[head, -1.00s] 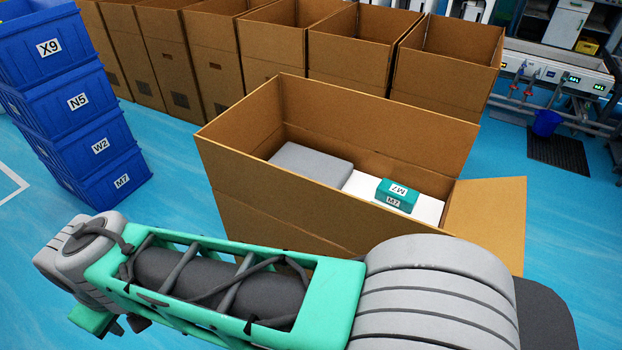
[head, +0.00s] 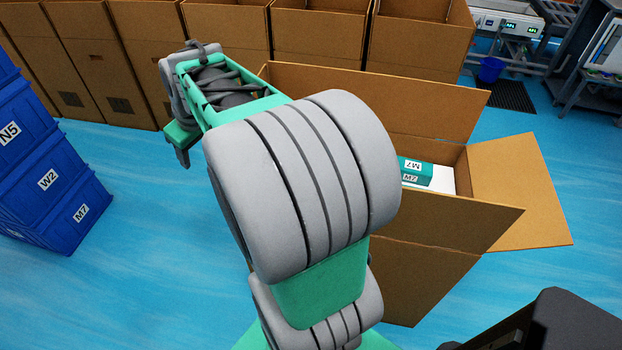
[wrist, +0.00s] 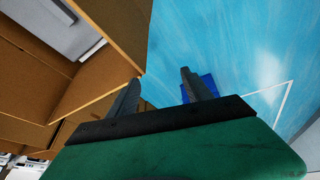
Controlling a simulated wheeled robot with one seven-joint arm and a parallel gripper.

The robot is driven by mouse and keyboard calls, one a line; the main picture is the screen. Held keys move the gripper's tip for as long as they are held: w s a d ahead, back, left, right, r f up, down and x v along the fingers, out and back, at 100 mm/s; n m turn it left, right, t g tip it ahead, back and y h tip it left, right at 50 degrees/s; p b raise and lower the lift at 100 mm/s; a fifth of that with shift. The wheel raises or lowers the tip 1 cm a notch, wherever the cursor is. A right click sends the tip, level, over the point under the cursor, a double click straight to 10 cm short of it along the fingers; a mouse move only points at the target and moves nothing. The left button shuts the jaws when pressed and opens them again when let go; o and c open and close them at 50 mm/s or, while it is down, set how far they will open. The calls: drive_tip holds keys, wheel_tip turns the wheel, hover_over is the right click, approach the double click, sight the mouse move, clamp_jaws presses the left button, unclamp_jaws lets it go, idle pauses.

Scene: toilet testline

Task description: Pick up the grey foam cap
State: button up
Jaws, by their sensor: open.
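The grey foam cap shows in the wrist view as a flat grey slab (wrist: 48,22) inside the open cardboard box (wrist: 125,35). In the head view my arm hides it. The same box (head: 430,118) stands in the middle of the head view, partly behind my arm. My gripper (wrist: 160,77) is open, with nothing between its two dark fingers. It is outside the box wall, apart from the cap. In the head view its end is at the upper left, beyond the box's left side, and its fingers are hardly visible.
A box flap (head: 525,190) sticks out right. Stacked blue crates (head: 55,190) stand left. Tall open cartons (head: 320,35) line the back. Blue floor between crates and box is clear.

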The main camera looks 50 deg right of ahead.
drive_tip(key=w+d+f+p, duration=0.1)
drive_tip(key=d+f, duration=0.1)
drive_tip(key=d, duration=0.9)
drive_tip(key=w+d+f, duration=0.1)
drive_tip(key=d+f, duration=0.2)
drive_tip(key=d, duration=0.8)
drive_tip(key=s+d+f+n+p, duration=0.1)
drive_tip(key=s+d+f, duration=0.3)
drive_tip(key=f, duration=0.1)
drive_tip(key=s+d+f+n+y, duration=0.1)
drive_tip(key=s+d+f, duration=0.2)
drive_tip(key=f, duration=0.3)
drive_tip(key=s+d+f+n+y+p, duration=0.1)
drive_tip(key=s+d+f, duration=0.3)
drive_tip(key=d+f, duration=0.1)
drive_tip(key=shift+s+d+f+n+p, duration=0.15)
drive_tip(key=shift+s+f+n+p, duration=0.2)
drive_tip(key=shift+f, duration=0.2)
drive_tip(key=x, duration=0.2)
drive_tip(key=p+x, duration=0.1)
drive_tip(key=x, duration=0.2)
drive_tip(key=s+p+x, duration=0.1)
drive_tip(key=x, duration=0.1)
drive_tip(key=shift+w+a+f, duration=0.15)
drive_tip(key=shift+a+f, duration=0.1)
drive_tip(key=shift+f, duration=0.1)
drive_tip(key=shift+w+f, duration=0.15)
drive_tip(key=shift+f, duration=0.2)
clamp_jaws()
